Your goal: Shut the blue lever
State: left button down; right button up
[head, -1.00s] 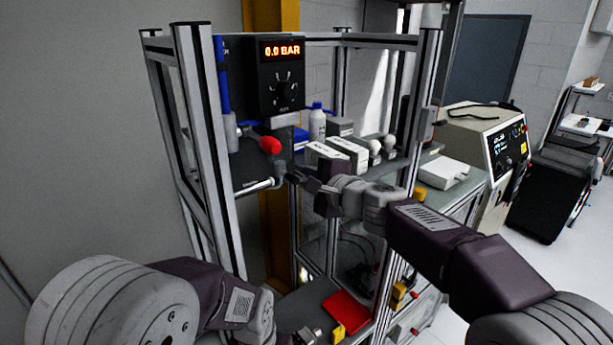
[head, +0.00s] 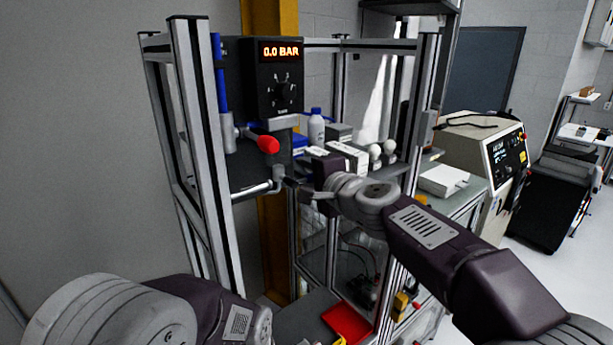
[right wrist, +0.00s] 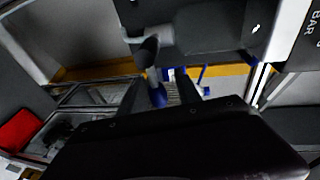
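The blue lever (head: 219,75) stands upright beside the left post of the frame, above a grey pipe fitting (head: 228,132). My right gripper (head: 297,186) is to the right of and well below the blue lever, apart from it. It is near the right end of a light horizontal pipe (head: 252,188); I cannot tell whether they touch or whether its fingers are apart. In the right wrist view a dark body fills the lower part, and a blue part (right wrist: 158,97) shows beyond it; I cannot tell what it belongs to. My left gripper is out of view.
A red handle (head: 268,145) sticks out just above my right gripper. A black gauge box (head: 280,75) reads 0.0 BAR. The metal frame post (head: 200,140) stands left of the lever. White boxes (head: 347,155) and a bottle (head: 316,128) sit behind. A red tray (head: 347,323) lies below.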

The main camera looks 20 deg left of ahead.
jog(key=shift+w, duration=0.1)
jog(key=shift+s+d, duration=0.25)
jog(key=shift+s, duration=0.05)
jog(key=b+v, duration=0.1)
jog(key=v, duration=0.7)
jog(key=shift+b, duration=0.4)
